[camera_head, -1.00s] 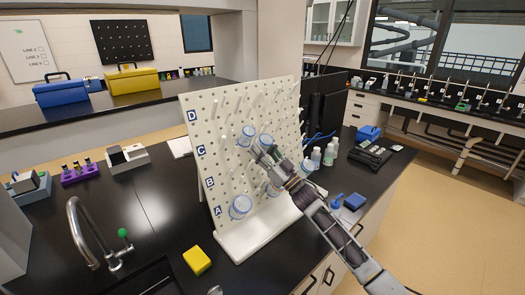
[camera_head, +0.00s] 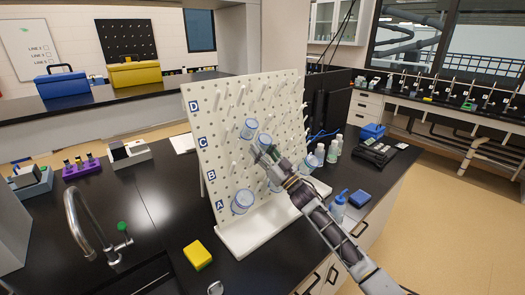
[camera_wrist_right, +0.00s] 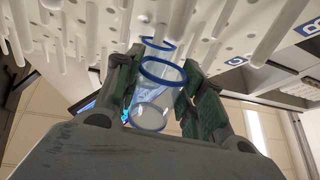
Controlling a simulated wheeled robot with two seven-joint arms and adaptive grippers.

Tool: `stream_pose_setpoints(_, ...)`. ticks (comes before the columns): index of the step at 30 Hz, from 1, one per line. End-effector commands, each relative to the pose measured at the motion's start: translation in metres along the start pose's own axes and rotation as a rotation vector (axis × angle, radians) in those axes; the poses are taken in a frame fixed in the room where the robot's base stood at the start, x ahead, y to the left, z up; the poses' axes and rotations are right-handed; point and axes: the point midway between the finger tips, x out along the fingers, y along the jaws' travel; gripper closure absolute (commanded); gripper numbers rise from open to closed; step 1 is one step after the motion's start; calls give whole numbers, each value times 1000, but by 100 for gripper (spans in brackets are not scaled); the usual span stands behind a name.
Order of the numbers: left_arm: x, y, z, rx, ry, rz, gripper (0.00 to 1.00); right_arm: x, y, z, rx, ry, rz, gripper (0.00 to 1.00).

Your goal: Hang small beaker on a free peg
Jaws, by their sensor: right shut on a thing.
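The white pegboard (camera_head: 224,222) stands on the black bench, with rows lettered A to D. My right gripper (camera_head: 264,151) is in front of its middle, shut on a small clear beaker (camera_head: 264,141) with a blue rim. In the right wrist view the held beaker (camera_wrist_right: 155,103) is between the fingers (camera_wrist_right: 157,95), its rim towards the pegs. Another beaker (camera_head: 249,126) is on the board just up and left of it; whether they touch is unclear. A larger beaker (camera_head: 242,203) hangs low by row A. Another (camera_head: 274,185) is partly hidden behind my arm. My left gripper is not in view.
Several pegs (camera_wrist_right: 78,38) around the held beaker look bare. A yellow sponge (camera_head: 198,255) and a tap (camera_head: 88,225) are front left.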

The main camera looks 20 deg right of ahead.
Motion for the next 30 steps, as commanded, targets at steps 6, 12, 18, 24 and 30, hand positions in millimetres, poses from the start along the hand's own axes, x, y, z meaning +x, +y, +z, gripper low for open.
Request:
stream_pose_setpoints(6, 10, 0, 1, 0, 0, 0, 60, 0, 0, 10, -1, 1, -1, 84)
stream_pose_setpoints(12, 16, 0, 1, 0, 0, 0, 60, -1, 0, 19, 0, 0, 0, 84)
stream_pose_setpoints(18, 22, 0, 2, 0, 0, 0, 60, 0, 0, 27, 1, 1, 0, 84)
stream_pose_setpoints(24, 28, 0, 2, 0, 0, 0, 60, 0, 0, 36, 0, 1, 0, 84)
stream_pose_setpoints(30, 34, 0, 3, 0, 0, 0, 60, 0, 0, 44, 0, 1, -1, 84)
